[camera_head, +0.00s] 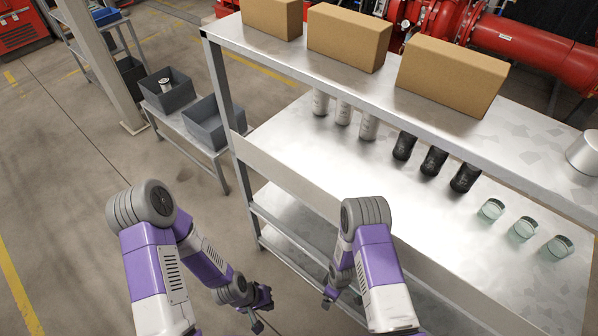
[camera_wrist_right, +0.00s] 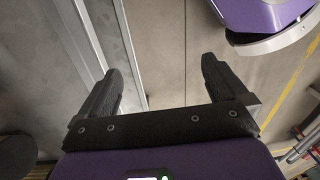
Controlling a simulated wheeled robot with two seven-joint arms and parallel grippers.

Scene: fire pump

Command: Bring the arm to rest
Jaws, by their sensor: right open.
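My left arm (camera_head: 147,250) is white and purple with grey joints and comes in from the lower left. Its dark left gripper (camera_head: 264,308) hangs over the floor in front of the shelf, its fingers apart with nothing seen between them. My right arm (camera_head: 377,262) bends down in front of the metal table. Its gripper is mostly hidden behind the arm in the head view. In the right wrist view the right gripper (camera_wrist_right: 163,85) is open, with two black fingers wide apart and nothing between them.
The metal table (camera_head: 290,148) holds white cans (camera_head: 343,112), black cans (camera_head: 433,161) and greenish glass jars (camera_head: 523,229). Cardboard boxes (camera_head: 348,38) stand on its upper shelf. A low bench at left carries grey bins (camera_head: 211,122). The floor (camera_head: 60,160) at left is clear.

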